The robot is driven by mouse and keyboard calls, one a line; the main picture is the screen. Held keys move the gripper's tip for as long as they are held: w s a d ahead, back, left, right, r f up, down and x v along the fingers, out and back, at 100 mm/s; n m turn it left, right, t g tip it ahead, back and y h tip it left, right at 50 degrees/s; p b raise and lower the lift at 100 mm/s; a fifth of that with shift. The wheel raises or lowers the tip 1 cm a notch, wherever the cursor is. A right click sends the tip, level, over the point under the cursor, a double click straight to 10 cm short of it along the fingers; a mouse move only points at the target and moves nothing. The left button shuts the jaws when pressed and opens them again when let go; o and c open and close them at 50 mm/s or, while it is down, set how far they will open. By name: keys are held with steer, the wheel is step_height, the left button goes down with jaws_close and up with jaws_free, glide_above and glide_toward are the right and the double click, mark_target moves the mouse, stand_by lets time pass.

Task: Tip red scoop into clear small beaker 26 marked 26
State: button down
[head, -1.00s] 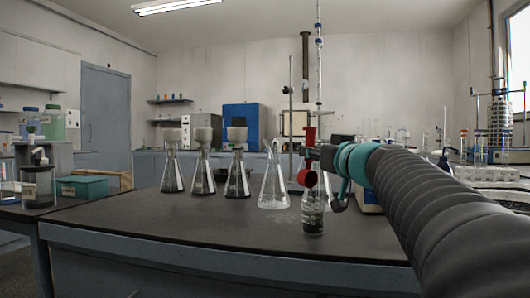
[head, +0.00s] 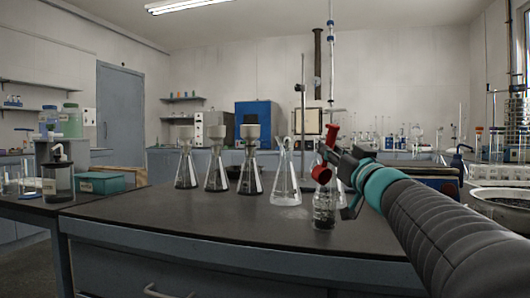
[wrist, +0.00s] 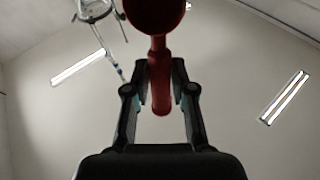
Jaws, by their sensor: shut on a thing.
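The red scoop (head: 322,174) is held in my gripper (head: 349,160), its bowl tilted with the mouth facing down toward the viewer's side. In the wrist view my gripper (wrist: 160,84) is shut on the handle of the red scoop (wrist: 158,12). A clear small beaker (head: 324,208) with dark contents stands on the bench below the scoop bowl. The bowl is above its mouth and looks apart from it. A mark shows faintly on the glass but is too small to read. What is inside the scoop cannot be seen.
An empty-looking conical flask (head: 285,180) stands just left of the beaker. Several funnel-topped flasks (head: 219,178) stand farther left. A wide bowl (head: 500,203) is at the right. The dark bench top (head: 180,222) is clear in front.

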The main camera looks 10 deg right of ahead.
steer(key=shift+r, duration=0.15)
steer(key=shift+w+a+r+g+p, duration=0.1)
steer(key=shift+w+r+g+p, duration=0.2)
steer(key=shift+p, duration=0.9)
steer(key=w+g+p, duration=0.1)
steer(key=p, duration=0.3)
steer(key=w+r+g+p, duration=0.1)
steer(key=p, duration=0.3)
steer(key=shift+a+n+g, duration=0.35)
steer(key=shift+n+g, duration=0.05)
steer(key=shift+w+f+p, duration=0.1)
steer(key=shift+p, duration=0.75)
steer(key=shift+f+g, duration=0.15)
steer(key=shift+g, duration=0.15)
steer(key=r+g+p, duration=0.1)
steer(key=p, duration=0.2)
steer(key=shift+w+a, duration=0.15)
steer(key=shift+w, duration=0.25)
steer(key=shift+w+f, duration=0.15)
steer(key=shift+f, duration=0.15)
steer(key=shift+w+a+r+n+g+h+b, duration=0.15)
steer(key=shift+w+g, duration=0.2)
steer(key=shift+g, duration=0.2)
steer(key=shift+w+a+r+n+g+h+b, duration=0.1)
steer(key=shift+w+g+h, duration=0.1)
steer(key=shift+w+g, duration=0.25)
steer(key=shift+w+a+r+n+g+h+b, duration=0.15)
steer(key=shift+w+g, duration=0.1)
steer(key=shift+g, duration=0.35)
